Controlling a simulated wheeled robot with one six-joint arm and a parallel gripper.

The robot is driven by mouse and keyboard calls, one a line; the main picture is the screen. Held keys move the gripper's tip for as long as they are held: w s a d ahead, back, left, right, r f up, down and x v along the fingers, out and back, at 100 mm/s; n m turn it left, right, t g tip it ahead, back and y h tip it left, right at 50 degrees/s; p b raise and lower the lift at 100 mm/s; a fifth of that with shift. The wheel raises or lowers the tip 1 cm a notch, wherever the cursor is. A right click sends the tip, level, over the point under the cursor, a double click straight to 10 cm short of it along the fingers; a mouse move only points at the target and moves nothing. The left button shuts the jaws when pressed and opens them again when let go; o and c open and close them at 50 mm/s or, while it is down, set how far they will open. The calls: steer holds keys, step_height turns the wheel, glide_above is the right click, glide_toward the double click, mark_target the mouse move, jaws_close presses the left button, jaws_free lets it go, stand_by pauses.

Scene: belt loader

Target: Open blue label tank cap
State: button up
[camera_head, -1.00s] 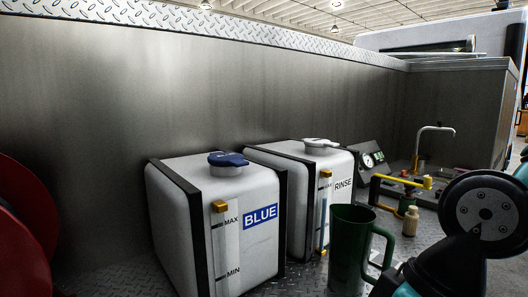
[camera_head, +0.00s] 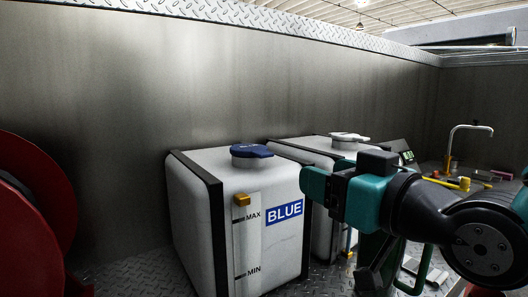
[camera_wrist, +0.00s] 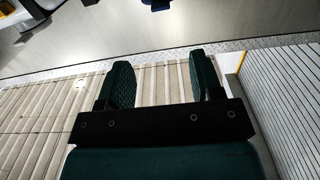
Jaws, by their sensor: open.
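The blue-label tank (camera_head: 205,235) is white with black edge strips, standing left of centre in the head view. Its blue cap (camera_head: 251,151) sits on top and looks closed. My gripper (camera_head: 313,184) is at the right of this tank, near the BLUE label's height, lower than the cap and apart from it. In the wrist view my gripper (camera_wrist: 161,72) is open, with nothing between its fingers. A dark blue thing (camera_wrist: 157,4) is cut off at that view's top edge; it may be the cap.
The rinse tank (camera_head: 300,149) with a white cap (camera_head: 349,138) stands just right and behind, partly hidden by my arm. A green jug (camera_head: 423,270) is mostly hidden behind my arm. A red reel (camera_head: 40,190) is at left. A metal wall (camera_head: 140,90) rises behind.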

mark_target(268, 154)
steer(key=p+x, duration=0.5)
steer(key=p, duration=0.1)
steer(key=p+x, duration=0.5)
steer(key=p, duration=0.2)
steer(key=p+x, duration=0.5)
steer(key=p, duration=0.1)
steer(key=shift+s+r+p, duration=0.1)
steer(key=shift+r+p, duration=0.2)
steer(key=shift+p, duration=0.1)
steer(key=shift+w+a+f+p, duration=0.35)
steer(key=shift+w+a+p, duration=0.15)
steer(key=shift+w+p, duration=0.15)
steer(key=shift+c, duration=0.4)
steer(key=shift+r, duration=0.15)
jaws_close()
